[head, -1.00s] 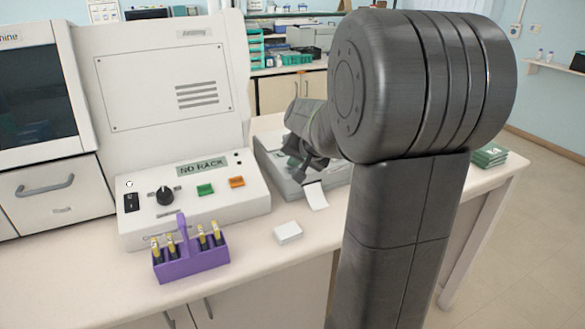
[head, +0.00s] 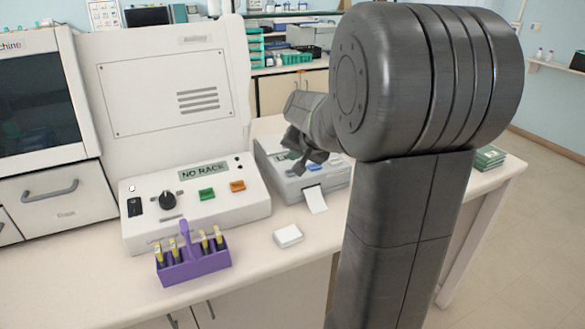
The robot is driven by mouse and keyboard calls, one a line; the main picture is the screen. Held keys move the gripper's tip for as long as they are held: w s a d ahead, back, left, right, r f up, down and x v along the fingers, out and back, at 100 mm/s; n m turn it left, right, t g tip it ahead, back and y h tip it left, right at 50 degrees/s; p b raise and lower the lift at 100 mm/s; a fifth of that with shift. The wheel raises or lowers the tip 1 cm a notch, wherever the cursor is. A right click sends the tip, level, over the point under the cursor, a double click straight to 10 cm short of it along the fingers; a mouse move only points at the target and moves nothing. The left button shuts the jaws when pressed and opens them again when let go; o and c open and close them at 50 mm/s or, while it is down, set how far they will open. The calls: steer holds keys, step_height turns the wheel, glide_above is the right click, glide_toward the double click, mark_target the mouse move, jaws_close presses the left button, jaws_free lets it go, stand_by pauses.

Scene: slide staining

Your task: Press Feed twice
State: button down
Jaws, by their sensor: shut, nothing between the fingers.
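A grey printer-like device (head: 297,191) stands on the bench, right of the white control panel. A white paper strip (head: 315,200) hangs from its front. A blue button (head: 315,167) shows on its top, with a small dark display beside it partly hidden by my gripper. The Feed label is too small to read, so I cannot tell for sure that this button is Feed. My gripper (head: 304,164) is shut and empty, pointing down just over the device's top, close to the blue button. Whether its tips touch the device is unclear.
The white machine's panel (head: 235,210) reads "NO RACK" and has a knob and green and orange buttons. A purple rack (head: 195,268) with yellow-topped bottles and a small white block (head: 288,236) stand in front. Green boxes (head: 488,157) lie at the bench's right end.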

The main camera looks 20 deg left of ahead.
steer(key=shift+r+p, duration=0.85)
steer(key=shift+r, duration=0.7)
